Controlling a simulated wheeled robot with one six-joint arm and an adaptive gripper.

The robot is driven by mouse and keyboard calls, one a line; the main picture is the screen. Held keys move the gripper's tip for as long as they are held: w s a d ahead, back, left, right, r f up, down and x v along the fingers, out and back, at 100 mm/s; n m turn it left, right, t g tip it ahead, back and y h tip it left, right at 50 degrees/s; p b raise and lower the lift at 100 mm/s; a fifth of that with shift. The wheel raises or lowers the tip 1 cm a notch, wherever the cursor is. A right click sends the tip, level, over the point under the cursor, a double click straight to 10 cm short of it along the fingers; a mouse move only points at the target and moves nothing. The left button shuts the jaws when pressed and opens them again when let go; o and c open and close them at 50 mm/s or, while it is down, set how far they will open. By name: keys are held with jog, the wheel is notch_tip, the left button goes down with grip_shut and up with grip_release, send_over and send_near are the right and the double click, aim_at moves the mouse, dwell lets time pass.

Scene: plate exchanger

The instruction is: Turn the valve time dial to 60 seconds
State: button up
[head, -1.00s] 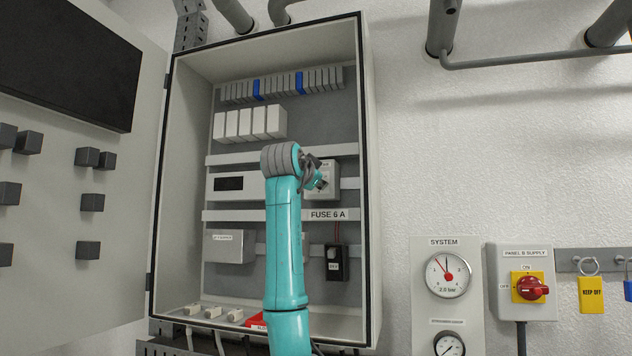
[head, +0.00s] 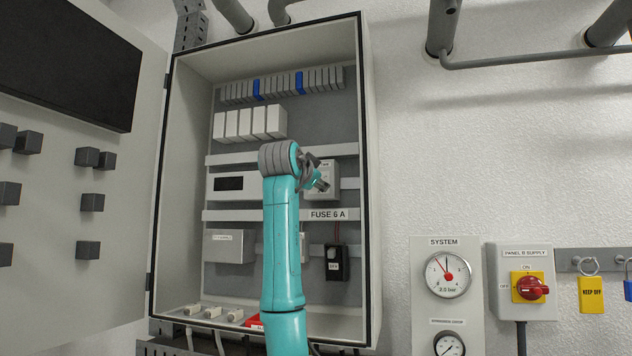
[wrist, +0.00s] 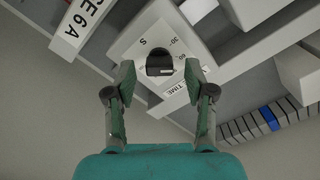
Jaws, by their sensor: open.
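The valve time dial (wrist: 158,62) is a small dark round knob on a pale square module (wrist: 132,48). The module's face carries an "S" and the marks 30 and 60, with a strip reading "TIME" along its edge. I cannot tell which mark the dial points to. My gripper (wrist: 160,76) is open, with one finger on each side of the dial in the wrist view; no contact with it is visible. In the head view my gripper (head: 318,180) is in front of the module (head: 329,168) and partly hides it; the dial is not clear there.
The "FUSE 6 A" label (head: 328,215) is just below the module. A dark device (head: 336,265) hangs under it. The cabinet's right wall (head: 366,200) is close to the right of my gripper. White blocks (head: 250,122) sit above left.

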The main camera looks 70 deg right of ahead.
jog(key=a, duration=1.1)
